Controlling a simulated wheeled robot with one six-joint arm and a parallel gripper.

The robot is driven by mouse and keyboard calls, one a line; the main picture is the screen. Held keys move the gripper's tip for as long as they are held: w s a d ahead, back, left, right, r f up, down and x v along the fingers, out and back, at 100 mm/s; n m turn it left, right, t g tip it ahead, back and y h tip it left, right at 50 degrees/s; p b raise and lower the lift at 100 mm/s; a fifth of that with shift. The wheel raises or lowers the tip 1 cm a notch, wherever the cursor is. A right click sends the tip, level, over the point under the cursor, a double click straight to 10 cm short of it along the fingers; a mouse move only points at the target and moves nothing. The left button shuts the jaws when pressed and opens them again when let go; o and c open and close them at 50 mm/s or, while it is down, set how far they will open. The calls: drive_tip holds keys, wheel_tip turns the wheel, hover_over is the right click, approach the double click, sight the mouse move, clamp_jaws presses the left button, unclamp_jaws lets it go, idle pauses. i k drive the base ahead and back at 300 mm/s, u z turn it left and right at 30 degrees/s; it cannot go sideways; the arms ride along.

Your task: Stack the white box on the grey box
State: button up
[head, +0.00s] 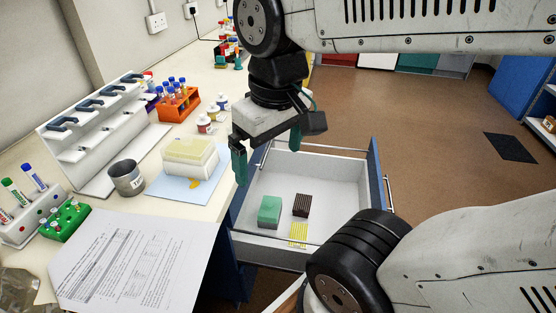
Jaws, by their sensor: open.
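A white box (190,158) with a pale yellowish top sits on a light blue mat (160,187) at the bench's right edge. I cannot make out a clearly grey box; a dark grey round cup (126,178) stands just left of the mat. My gripper (268,153) is open and empty, its green-tipped fingers spread apart. It hangs over the left part of the open drawer, right of the white box and apart from it.
The open drawer (345,167) holds a green block (270,212), a dark brown block (302,205) and a yellow grid-like piece (298,235). A white pipette stand (95,140), an orange tube rack (178,106), a green rack (65,220) and papers (135,255) crowd the bench.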

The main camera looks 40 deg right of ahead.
sight(270, 206)
drive_tip(key=u, duration=0.05)
drive_tip(key=k, duration=0.5)
drive_tip(key=z, duration=2.1)
drive_tip(key=k, duration=1.25)
drive_tip(key=u, duration=1.45)
drive_tip(key=i, duration=1)
